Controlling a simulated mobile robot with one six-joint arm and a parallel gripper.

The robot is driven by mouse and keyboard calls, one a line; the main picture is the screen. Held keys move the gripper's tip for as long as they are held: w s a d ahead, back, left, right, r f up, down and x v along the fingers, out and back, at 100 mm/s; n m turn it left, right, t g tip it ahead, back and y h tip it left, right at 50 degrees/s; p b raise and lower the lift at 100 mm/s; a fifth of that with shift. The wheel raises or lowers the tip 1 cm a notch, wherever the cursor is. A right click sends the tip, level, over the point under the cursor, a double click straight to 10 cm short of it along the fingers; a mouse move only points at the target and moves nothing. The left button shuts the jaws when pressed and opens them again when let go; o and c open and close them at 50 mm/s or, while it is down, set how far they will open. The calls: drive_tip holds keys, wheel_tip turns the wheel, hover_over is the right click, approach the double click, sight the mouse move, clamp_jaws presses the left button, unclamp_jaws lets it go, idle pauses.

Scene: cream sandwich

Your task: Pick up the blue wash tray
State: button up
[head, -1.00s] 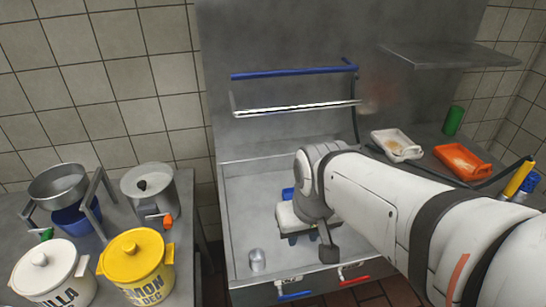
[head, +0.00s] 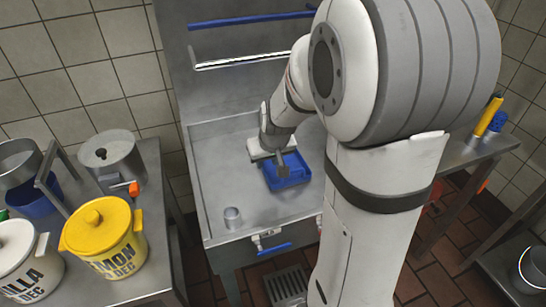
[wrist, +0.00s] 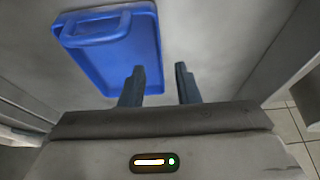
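The blue wash tray (head: 288,172) lies in the metal sink basin. It also shows in the wrist view (wrist: 112,55), upper left, with a raised handle at its far end. My gripper (wrist: 160,72) is open, its two dark fingers apart with nothing between them. In the wrist view the left fingertip is close to or overlaps the tray's lower right edge; I cannot tell whether they touch. In the head view my gripper (head: 278,165) is over the basin by the tray and hides part of it.
A small metal cup (head: 233,217) stands in the basin's front left. Blue and silver rails (head: 250,60) run along the back wall. A yellow pot (head: 103,235) and other pots stand on the left counter. The basin's left side is clear.

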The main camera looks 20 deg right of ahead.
sight(264, 170)
drive_tip(key=x, duration=0.6)
drive_tip(key=shift+w+f, duration=0.25)
drive_tip(key=shift+f, duration=0.05)
drive_tip(key=shift+c, duration=0.2)
clamp_jaws()
